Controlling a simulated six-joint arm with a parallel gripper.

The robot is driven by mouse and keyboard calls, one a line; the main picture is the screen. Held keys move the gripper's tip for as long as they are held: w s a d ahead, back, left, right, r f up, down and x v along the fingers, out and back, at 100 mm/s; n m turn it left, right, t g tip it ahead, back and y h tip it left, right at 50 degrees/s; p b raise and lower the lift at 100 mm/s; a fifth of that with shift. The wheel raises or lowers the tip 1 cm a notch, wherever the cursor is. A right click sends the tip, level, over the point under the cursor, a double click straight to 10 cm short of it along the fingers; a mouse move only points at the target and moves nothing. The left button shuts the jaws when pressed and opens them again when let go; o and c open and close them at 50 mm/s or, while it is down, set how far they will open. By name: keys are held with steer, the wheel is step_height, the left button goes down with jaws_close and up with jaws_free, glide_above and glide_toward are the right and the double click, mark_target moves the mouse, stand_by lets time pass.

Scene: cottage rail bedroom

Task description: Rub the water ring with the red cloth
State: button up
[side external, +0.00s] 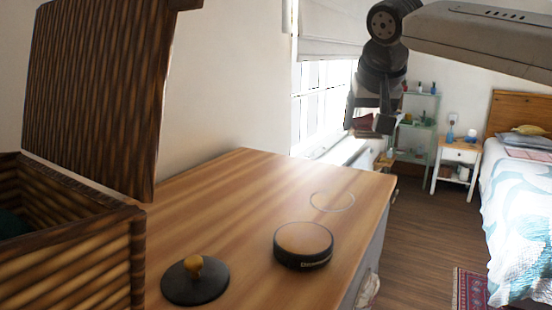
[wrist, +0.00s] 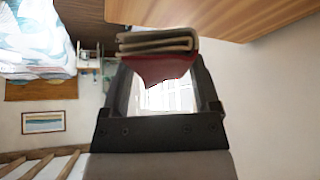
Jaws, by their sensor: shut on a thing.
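The red cloth (side external: 365,125) is folded and held in my gripper (side external: 376,112), above the far right part of the dresser top. It also shows in the wrist view as a dark red fold with a pale brown edge (wrist: 157,43) between the two fingers of my gripper (wrist: 160,75). My gripper is shut on it. The water ring (side external: 331,211) is a thin pale circle on the dresser top (side external: 225,205), near its right edge. The cloth is up in the air, apart from the ring. The ring cannot be made out in the wrist view.
A round black tin with a wooden top (side external: 304,244) stands just in front of the ring. A black lid with a yellow knob (side external: 195,282) lies nearer the front. A slatted wooden box (side external: 75,255) with its lid raised fills the left. The dresser top behind is clear.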

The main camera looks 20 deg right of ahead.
steer(key=a+f, duration=0.5)
steer(key=a, duration=0.1)
steer(key=shift+a+f, duration=0.35)
stand_by(0.5)
steer(key=shift+s+f, duration=0.1)
